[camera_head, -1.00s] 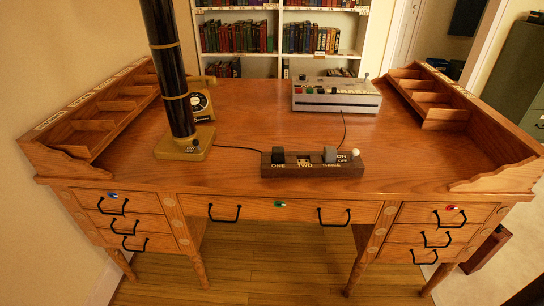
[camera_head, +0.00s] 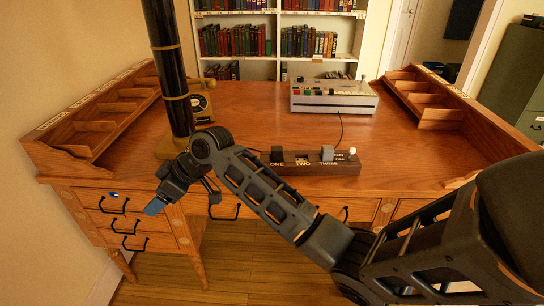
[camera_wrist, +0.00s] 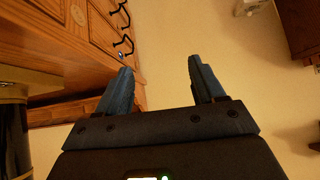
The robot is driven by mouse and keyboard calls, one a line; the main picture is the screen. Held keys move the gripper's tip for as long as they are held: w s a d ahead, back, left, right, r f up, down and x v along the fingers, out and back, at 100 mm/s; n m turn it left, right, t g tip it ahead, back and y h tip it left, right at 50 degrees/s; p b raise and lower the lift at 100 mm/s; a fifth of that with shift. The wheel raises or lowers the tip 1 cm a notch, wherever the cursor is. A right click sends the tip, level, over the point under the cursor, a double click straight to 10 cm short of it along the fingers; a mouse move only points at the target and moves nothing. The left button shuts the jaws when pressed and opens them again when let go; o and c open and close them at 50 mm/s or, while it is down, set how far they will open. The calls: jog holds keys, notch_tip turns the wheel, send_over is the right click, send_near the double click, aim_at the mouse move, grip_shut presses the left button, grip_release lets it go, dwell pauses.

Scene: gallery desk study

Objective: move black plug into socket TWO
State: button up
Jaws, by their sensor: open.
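The black plug (camera_head: 277,153) stands upright in the left position, labelled ONE, of a dark wooden socket strip (camera_head: 343,168) on the desk. Socket TWO (camera_head: 303,162) is the middle position and has no plug on it. A grey plug (camera_head: 327,153) stands at position THREE. My gripper (camera_head: 155,207) is open and empty, in front of the desk's left drawers, well left of and lower than the strip. In the wrist view, my gripper's two blue fingers (camera_wrist: 158,85) are apart with nothing between them.
A black column lamp (camera_head: 168,70) and a rotary telephone (camera_head: 200,105) stand left of the strip. A grey console (camera_head: 334,97) is behind it, joined by a cord. Drawer handles (camera_head: 114,205) stick out near my gripper.

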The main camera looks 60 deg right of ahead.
jog(key=s+d+r+n+g+h, duration=0.1)
jog(key=s+d+g, duration=0.15)
jog(key=d, duration=0.55)
jog(key=s+d+r+g+h, duration=0.1)
jog(key=s+d, duration=0.2)
jog(key=d, duration=0.5)
notch_tip(320, 180, up, 4)
jog(key=g+h, duration=0.2)
jog(key=g, duration=0.3)
send_over(279, 148)
jog(key=shift+w+a+r+t, duration=0.15)
jog(key=shift+w+a+t, duration=0.1)
jog(key=shift+w, duration=0.15)
jog(key=shift+s+d, duration=0.3)
notch_tip(279, 148, down, 8)
jog(key=shift+s+r, duration=0.1)
jog(key=shift+r, duration=0.1)
jog(key=c, duration=1.1)
